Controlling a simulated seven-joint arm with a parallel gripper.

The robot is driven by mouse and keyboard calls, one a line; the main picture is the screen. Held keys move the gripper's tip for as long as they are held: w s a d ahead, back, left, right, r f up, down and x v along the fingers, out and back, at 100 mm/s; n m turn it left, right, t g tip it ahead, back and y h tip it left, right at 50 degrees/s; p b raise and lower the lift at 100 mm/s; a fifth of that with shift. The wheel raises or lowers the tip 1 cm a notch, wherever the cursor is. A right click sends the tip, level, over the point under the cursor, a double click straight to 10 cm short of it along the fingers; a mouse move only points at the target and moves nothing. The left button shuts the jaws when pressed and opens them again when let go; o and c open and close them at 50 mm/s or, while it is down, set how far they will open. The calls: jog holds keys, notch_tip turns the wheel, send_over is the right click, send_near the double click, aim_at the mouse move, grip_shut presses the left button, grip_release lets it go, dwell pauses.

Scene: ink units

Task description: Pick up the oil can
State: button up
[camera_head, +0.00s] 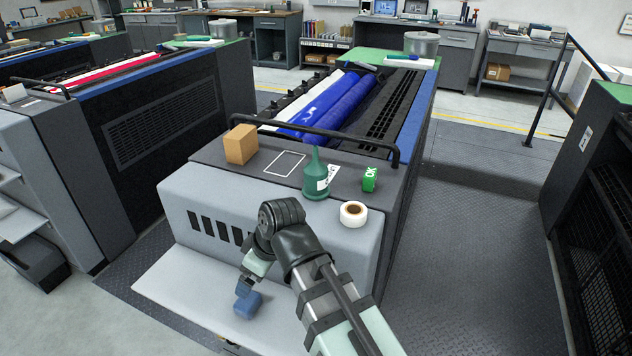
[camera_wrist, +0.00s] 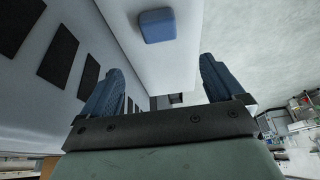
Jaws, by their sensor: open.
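The oil can (camera_head: 316,183) is dark green with a thin spout and a pale label. It stands upright on the dark top of the near press unit in the head view. It does not show in the wrist view. My gripper (camera_head: 243,287) hangs in front of the unit, below its top and to the lower left of the can. In the wrist view my gripper (camera_wrist: 158,76) has its two blue fingers wide apart with nothing between them.
A blue block (camera_wrist: 158,26) lies on the pale lower step (camera_head: 185,290). A white outline (camera_head: 284,164) marks the top.

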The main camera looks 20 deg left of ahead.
notch_tip(320, 180, up, 33)
jog(key=h, duration=0.1)
send_over(317, 147)
jog(key=d, duration=0.2)
jog(key=x, duration=0.4)
jog(key=d+x, duration=0.1)
jog(key=x, duration=0.4)
jog(key=d+x, duration=0.1)
jog(key=x, duration=0.4)
jog(key=shift+w+d+f, duration=0.1)
jog(key=shift+d+f, duration=0.05)
jog(key=shift+f, duration=0.2)
jog(key=shift+d+x, duration=0.15)
jog(key=shift+x, duration=1.15)
jog(key=shift+d+x, duration=0.15)
jog(key=shift+x, duration=1.1)
jog(key=shift+w+f, duration=0.1)
jog(key=shift+w, duration=0.05)
jog(key=shift+c, duration=0.3)
grip_shut()
